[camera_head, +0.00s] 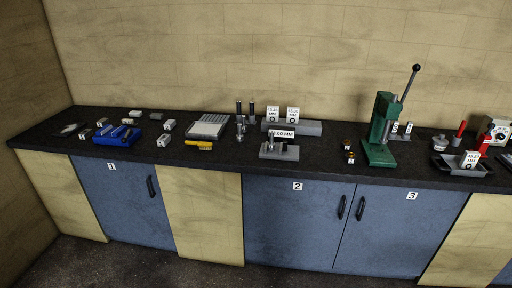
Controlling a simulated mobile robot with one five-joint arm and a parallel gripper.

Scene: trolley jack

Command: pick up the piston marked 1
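No piston with a readable mark 1 shows; the number 1 that I can read is on a blue cabinet door (112,166). Two upright dark-topped cylinders (252,112) stand near the middle of the dark bench top, towards the wall. They may be pistons, but I cannot tell. Below them is a small grey block (279,151) with short upright posts and a white card reading in MM. A long grey block (308,128) behind it bears two white number cards. My gripper is not in view.
The dark bench top (327,163) runs along the wall. A green lever press (380,130) stands right of the middle. A blue tray (116,134), small blocks, a grey ribbed plate (208,125) and a yellow brush (199,145) lie left. The floor (150,265) in front is clear.

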